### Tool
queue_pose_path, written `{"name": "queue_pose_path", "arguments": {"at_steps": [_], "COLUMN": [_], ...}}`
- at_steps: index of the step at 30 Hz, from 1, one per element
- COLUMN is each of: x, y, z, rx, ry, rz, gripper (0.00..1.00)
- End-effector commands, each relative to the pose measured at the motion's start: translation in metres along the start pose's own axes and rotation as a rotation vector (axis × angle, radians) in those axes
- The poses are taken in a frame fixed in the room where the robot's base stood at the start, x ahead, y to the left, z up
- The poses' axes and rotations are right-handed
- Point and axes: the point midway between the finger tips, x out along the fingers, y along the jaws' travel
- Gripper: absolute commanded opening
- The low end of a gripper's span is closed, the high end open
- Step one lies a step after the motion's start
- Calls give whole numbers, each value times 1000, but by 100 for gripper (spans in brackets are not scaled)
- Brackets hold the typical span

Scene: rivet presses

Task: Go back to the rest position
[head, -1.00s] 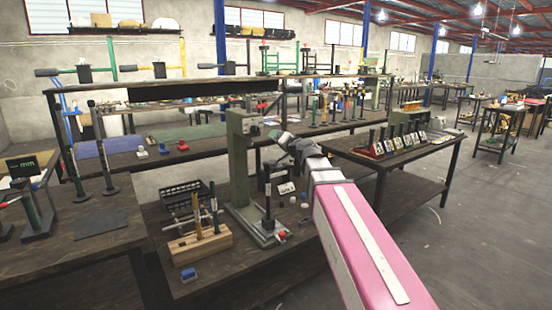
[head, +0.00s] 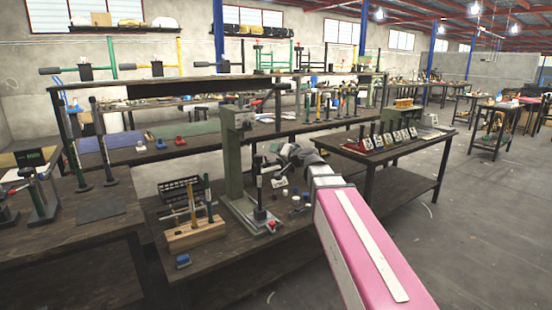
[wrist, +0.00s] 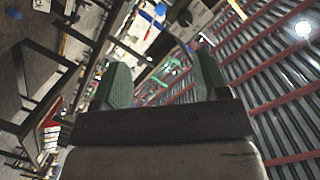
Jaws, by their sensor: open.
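My gripper (wrist: 160,75) is open in the wrist view, with its two green fingers apart and nothing between them. Background benches and the ceiling show past the fingers. In the head view my pink arm reaches forward from the lower right, with its wrist folded in the middle of the picture. The fingers are hard to make out there. The wrist appears in front of the gap between the green press column (head: 232,155) and the right-hand table (head: 405,177).
A wooden tool block (head: 195,236), a black crate (head: 184,188) and a blue part (head: 183,261) are on the near bench. A black hand press (head: 261,195) stands by the column. Several small presses line the right-hand table. Open floor (head: 480,230) lies to the right.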

Motion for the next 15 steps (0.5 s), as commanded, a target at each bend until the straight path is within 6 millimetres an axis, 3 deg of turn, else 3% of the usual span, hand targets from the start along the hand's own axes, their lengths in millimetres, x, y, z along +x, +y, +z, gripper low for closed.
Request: {"name": "queue_pose_path", "arguments": {"at_steps": [8,11,15], "x": [-15,-28,-61], "y": [53,83,136], "z": [63,97,158], "rx": [-43,-61,-82], "ry": [-182,-288,-482], "rz": [106,173,309], "gripper": [68,68,68]}}
